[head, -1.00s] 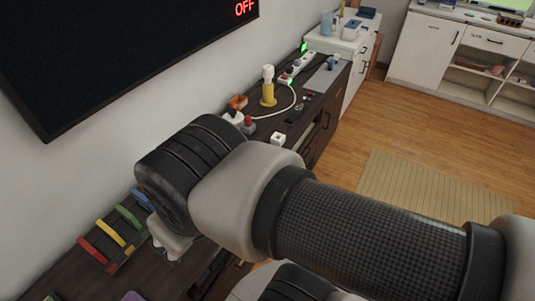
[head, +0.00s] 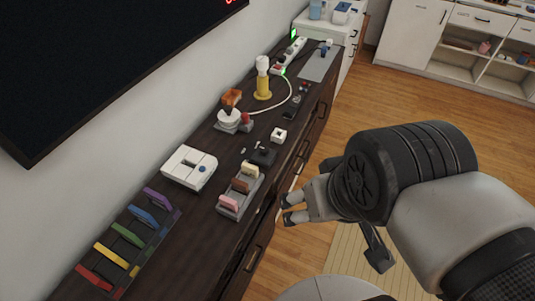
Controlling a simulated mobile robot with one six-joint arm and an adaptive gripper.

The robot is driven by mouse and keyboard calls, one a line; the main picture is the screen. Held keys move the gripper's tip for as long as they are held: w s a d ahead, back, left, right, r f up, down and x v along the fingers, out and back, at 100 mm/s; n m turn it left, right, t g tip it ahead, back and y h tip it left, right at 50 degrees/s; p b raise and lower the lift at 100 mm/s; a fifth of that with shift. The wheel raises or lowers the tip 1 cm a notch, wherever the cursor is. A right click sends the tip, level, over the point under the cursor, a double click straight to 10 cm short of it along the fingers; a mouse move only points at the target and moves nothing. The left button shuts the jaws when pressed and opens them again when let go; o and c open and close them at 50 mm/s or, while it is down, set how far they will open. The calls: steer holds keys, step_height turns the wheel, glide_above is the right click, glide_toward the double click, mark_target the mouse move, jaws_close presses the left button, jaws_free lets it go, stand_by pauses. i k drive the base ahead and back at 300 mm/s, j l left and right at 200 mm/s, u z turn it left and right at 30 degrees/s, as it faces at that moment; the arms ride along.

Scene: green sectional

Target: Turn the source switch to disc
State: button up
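My gripper (head: 292,209) is in the middle right of the head view, off the front edge of the dark cabinet. Its two fingers point left with a gap between them, and nothing is held. I cannot tell for sure which item is the source switch. A small black box with a knob-like top (head: 263,156) sits on the cabinet, up and left of my gripper. A small white block (head: 279,135) lies just behind it. No labels or disc mark can be read on either. The wall screen (head: 110,60) is dark, with a bit of red lettering at its top right corner.
On the cabinet (head: 190,235) are a rack of coloured pieces (head: 125,240), a white device (head: 189,167), a grey tray with pink, brown and cream pieces (head: 240,190), a joystick-like item (head: 229,118), a yellow-based lamp (head: 262,85) and a power strip (head: 290,56). Open floor lies right.

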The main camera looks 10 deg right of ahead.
mark_target(263, 149)
steer(key=i+l+u, duration=0.55)
steer(key=i+l, duration=0.25)
steer(key=l, duration=0.1)
